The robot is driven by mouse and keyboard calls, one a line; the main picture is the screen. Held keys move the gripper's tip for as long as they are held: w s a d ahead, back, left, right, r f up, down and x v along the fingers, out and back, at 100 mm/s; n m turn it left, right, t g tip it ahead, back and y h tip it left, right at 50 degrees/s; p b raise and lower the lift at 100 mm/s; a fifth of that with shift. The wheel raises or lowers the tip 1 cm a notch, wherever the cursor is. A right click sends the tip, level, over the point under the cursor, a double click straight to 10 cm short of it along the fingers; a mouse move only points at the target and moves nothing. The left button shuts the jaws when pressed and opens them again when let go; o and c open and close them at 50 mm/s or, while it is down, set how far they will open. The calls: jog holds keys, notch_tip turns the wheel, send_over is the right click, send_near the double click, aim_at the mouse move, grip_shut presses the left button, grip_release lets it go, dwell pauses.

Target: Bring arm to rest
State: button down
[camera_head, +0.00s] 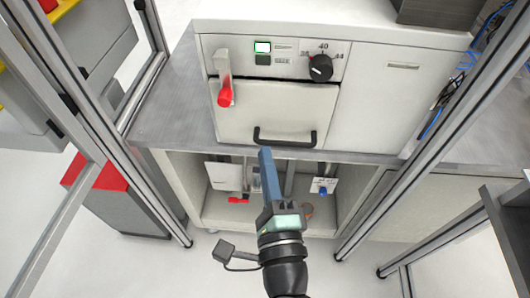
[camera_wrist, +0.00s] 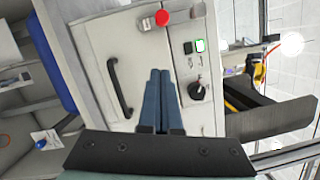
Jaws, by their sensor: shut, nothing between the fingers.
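My gripper (camera_head: 265,155) points up and forward in the head view, in front of a white machine (camera_head: 385,90). Its blue fingers lie together with nothing between them. In the wrist view the shut fingers of my gripper (camera_wrist: 160,75) reach toward the machine's front. The handle also shows in the wrist view (camera_wrist: 120,88), left of the fingers.
The machine has a red-tipped lever (camera_head: 225,96), a black dial (camera_head: 320,68) and a lit display. It stands on a grey bench (camera_head: 170,110) with an open cabinet below. Metal posts (camera_head: 435,130) rise at both sides. A grey box with a red top (camera_head: 115,195) stands left.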

jog(key=shift+d, duration=0.1)
dwell(0.4)
jog(key=w+a+r+n+t+y+p, duration=0.15)
jog(key=r+n, duration=0.55)
jog(key=r, duration=0.7)
jog(key=w+d+r+n+t+h+p, duration=0.1)
jog(key=w+r+n+t+p, duration=0.15)
jog(key=r+n, duration=0.85)
jog(key=s+d+r+t+h, duration=0.1)
jog(key=s+r, duration=0.3)
jog(key=r, duration=0.7)
jog(key=s+d+r+t+h+p, duration=0.1)
jog(key=s+r+t+h, duration=0.3)
jog(key=r, duration=0.8)
jog(key=shift+d+r+n, duration=0.3)
jog(key=shift+d+n, duration=0.1)
jog(key=shift+s, duration=0.1)
